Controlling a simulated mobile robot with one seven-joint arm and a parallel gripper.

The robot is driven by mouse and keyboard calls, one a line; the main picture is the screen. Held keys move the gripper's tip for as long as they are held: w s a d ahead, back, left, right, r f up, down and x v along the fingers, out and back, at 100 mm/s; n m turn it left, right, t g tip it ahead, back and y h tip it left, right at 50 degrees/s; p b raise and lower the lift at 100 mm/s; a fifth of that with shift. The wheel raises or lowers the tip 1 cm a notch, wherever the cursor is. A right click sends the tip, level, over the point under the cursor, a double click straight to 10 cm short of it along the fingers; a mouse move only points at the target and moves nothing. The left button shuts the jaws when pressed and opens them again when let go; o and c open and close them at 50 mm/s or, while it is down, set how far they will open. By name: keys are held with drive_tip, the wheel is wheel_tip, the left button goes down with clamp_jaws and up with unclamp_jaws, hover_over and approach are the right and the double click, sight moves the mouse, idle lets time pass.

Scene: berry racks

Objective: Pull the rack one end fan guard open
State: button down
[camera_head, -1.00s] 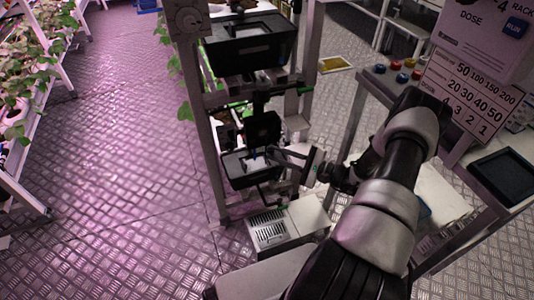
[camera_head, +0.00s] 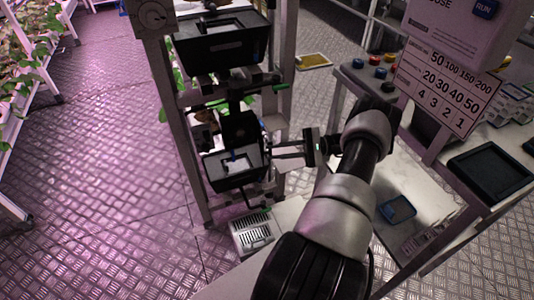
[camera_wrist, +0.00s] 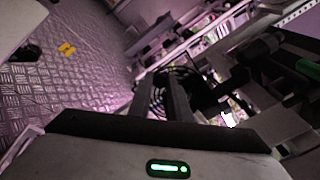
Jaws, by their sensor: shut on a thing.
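The rack (camera_head: 190,150) stands upright in the middle of the head view. A dark fan guard (camera_head: 240,128) shows at its end, between the upper and lower black trays. How far it stands open cannot be told. My gripper (camera_head: 272,150) reaches it from the right, with its fingers pointing left. In the wrist view, dark curved guard wires (camera_wrist: 161,92) show at the two fingers, and my gripper (camera_wrist: 160,80) is shut on the guard. The exact grip point is dark and partly hidden.
An upper black tray (camera_head: 218,45) and a lower tray (camera_head: 235,168) sit on the rack.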

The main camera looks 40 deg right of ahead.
drive_tip(key=shift+d, duration=0.15)
idle(0.4)
drive_tip(key=c, duration=1.6)
unclamp_jaws()
